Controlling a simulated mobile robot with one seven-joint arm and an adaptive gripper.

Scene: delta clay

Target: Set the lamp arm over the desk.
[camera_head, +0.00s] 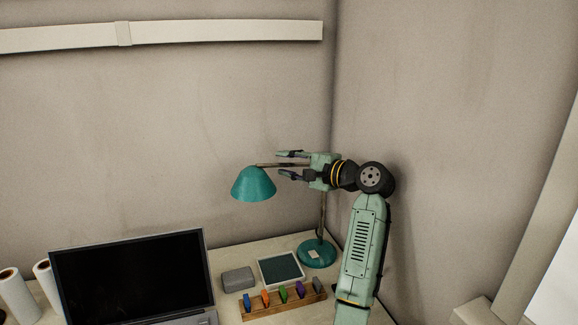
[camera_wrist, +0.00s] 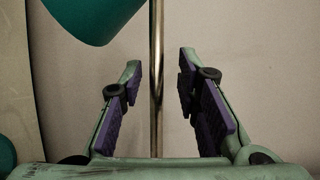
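The desk lamp has a teal shade (camera_head: 254,184), a thin brass arm (camera_head: 268,165) and a round teal base (camera_head: 317,253) on the desk (camera_head: 232,258). The shade points down, left of the base, toward the back of the desk. My gripper (camera_head: 284,164) is at the lamp arm, right of the shade, with its fingers pointing left. In the wrist view, the brass rod (camera_wrist: 157,100) runs between my open fingers, with gaps visible on both sides. The shade (camera_wrist: 95,15) shows there at the upper left. Part of the post is hidden behind my gripper.
A laptop (camera_head: 130,275) stands open at the front left, with white rolls (camera_head: 15,295) beside it. A grey box (camera_head: 238,279), a framed dark panel (camera_head: 281,270) and a wooden rack (camera_head: 285,303) of coloured pieces lie below the lamp. Walls close in behind and right.

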